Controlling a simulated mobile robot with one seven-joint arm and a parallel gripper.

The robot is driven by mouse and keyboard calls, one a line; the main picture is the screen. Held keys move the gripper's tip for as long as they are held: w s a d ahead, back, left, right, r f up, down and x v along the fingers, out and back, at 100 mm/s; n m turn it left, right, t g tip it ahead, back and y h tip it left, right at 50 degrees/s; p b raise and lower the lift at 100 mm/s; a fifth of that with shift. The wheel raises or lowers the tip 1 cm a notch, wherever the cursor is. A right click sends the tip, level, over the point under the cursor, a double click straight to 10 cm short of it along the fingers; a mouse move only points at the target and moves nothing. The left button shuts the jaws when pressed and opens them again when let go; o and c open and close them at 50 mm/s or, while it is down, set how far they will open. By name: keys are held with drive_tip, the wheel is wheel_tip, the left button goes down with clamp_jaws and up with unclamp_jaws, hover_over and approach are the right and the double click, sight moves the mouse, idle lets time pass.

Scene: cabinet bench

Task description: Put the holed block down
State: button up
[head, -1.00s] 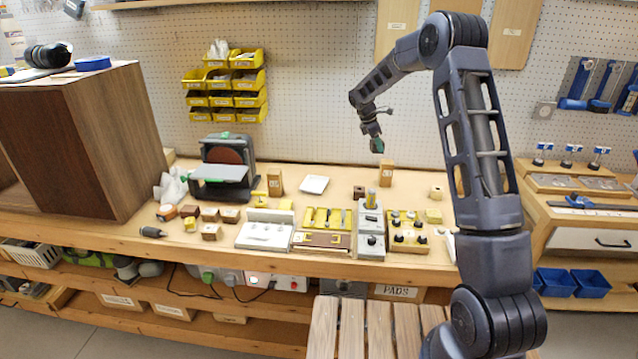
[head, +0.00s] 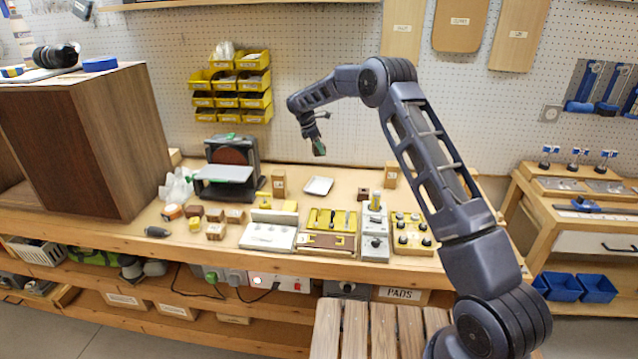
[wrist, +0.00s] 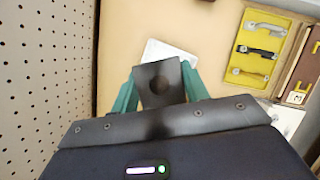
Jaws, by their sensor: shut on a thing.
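The holed block (wrist: 160,72) is a dark brown block with a round hole in the face toward the wrist camera. My gripper (head: 319,148) is shut on it, with a teal finger on each side in the wrist view (wrist: 158,92). The gripper and block are up in the air over the back of the bench, apart from the bench top. In the head view the block is too small to tell from the fingers. A white square dish (head: 318,186) lies on the bench below; in the wrist view the block partly covers the dish (wrist: 157,50).
Wooden blocks (head: 279,182) (head: 390,175) stand upright either side of the dish. A yellow tray with metal parts (wrist: 240,72) lies in front. A disc sander (head: 230,165) stands at left. The pegboard (wrist: 45,70) is close behind my gripper. Bare bench top surrounds the dish.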

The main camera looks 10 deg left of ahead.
wheel_tip(320, 180, down, 17)
drive_tip(key=shift+r, duration=0.15)
idle(0.5)
drive_tip(key=o, duration=1)
